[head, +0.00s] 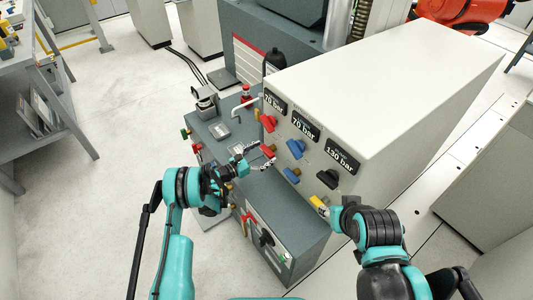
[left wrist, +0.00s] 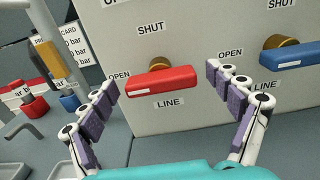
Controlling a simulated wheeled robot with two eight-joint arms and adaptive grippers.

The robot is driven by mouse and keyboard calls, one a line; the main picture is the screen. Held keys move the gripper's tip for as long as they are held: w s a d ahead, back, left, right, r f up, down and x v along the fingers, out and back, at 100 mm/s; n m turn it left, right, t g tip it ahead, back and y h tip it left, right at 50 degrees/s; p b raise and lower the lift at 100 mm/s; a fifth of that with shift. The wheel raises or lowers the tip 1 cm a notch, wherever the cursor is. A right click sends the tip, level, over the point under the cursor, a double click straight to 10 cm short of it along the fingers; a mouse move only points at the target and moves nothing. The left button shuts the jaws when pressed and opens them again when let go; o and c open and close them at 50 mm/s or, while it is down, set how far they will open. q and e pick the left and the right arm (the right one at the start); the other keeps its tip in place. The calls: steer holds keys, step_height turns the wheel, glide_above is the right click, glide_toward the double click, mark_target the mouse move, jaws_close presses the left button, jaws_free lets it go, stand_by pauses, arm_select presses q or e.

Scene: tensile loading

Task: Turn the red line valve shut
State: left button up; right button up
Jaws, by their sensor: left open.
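The red line valve handle (left wrist: 162,82) lies level on the pale panel in the left wrist view, with SHUT above it, OPEN to its left and LINE below. It also shows in the head view, as the lower red handle (head: 267,150). My left gripper (head: 262,157) is open in front of it. In the left wrist view the purple-padded fingers (left wrist: 161,88) stand on either side of the handle, with gaps visible. My right gripper (head: 329,209) is at the panel's lower right, by a yellow part (head: 318,204); its fingers are too small to read.
A blue valve handle (left wrist: 292,56) is right of the red one. Another red knob (head: 268,122) and a black knob (head: 328,179) are on the same panel (head: 300,180). A grey bench top (head: 215,140) with small fittings stands to the left.

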arm_select(q)
steer(key=shift+w+d, duration=0.35)
steer(key=shift+d, duration=0.1)
steer(key=c, duration=1.2)
steer(key=shift+o, duration=0.2)
steer(key=shift+m, duration=0.3)
steer(key=m, duration=0.3)
steer(key=shift+s+m, duration=0.1)
steer(key=shift+m, duration=0.2)
steer(key=m, duration=0.4)
steer(key=shift+d+m, duration=0.1)
steer(key=shift+m, duration=0.2)
steer(key=m, duration=0.4)
steer(key=shift+s+m, duration=0.1)
steer(key=shift+m, duration=0.2)
steer(key=shift+f+m, duration=0.15)
steer(key=shift+m, duration=1.95)
